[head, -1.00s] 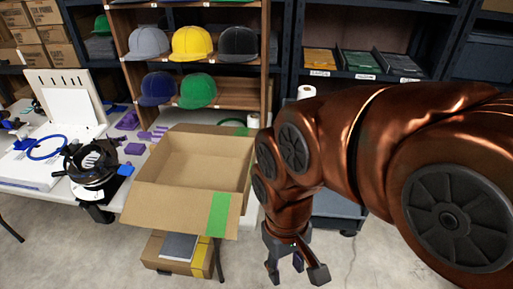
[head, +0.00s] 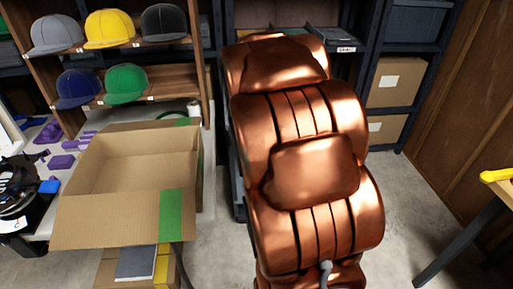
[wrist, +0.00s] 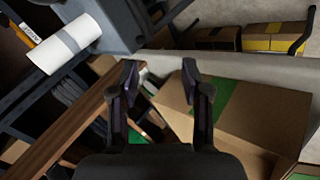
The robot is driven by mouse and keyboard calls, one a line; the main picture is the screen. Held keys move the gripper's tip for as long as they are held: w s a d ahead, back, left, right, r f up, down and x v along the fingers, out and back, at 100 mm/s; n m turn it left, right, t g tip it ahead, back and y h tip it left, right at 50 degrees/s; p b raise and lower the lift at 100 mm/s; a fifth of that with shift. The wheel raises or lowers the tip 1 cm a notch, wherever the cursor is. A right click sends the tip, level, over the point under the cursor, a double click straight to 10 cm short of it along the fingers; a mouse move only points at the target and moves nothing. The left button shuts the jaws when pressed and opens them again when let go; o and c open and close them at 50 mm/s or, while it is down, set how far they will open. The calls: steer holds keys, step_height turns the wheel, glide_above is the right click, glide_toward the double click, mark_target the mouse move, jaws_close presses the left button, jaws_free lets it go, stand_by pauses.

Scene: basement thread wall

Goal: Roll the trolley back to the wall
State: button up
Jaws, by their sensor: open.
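A grey-blue trolley is mostly hidden behind my arm in the head view; only a narrow dark strip of its side (head: 238,190) shows left of the arm. In the wrist view, what looks like its grey body (wrist: 122,24) fills the upper left, with a white roll (wrist: 68,44) by it. My gripper (wrist: 160,82) is open, its two fingers apart with nothing held between them. In the head view my gripper is hidden by the arm. I cannot tell whether it touches the trolley.
An open cardboard box (head: 80,222) with green tape stands on the table at left, close to my gripper in the wrist view. A cap shelf (head: 165,75) and dark storage racks (head: 398,72) line the back. Floor between is clear.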

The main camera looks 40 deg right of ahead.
steer(key=w+d+f+n+t+y+b, duration=0.1)
steer(key=w+d+f+n+t+b, duration=0.3)
steer(key=d+f+n+t+b, duration=0.7)
steer(key=shift+w+d+f+m+g+p, duration=0.45)
steer(key=shift+w+d, duration=0.25)
steer(key=shift+w, duration=0.45)
steer(key=shift+w+d+f+m+g+p, duration=0.35)
steer(key=shift+w+d+f+m+p, duration=0.3)
steer(key=shift+w, duration=0.5)
steer(key=shift+w+d+f+m+g+p, duration=0.35)
steer(key=shift+w+d, duration=0.45)
steer(key=shift+w, duration=0.35)
jaws_close()
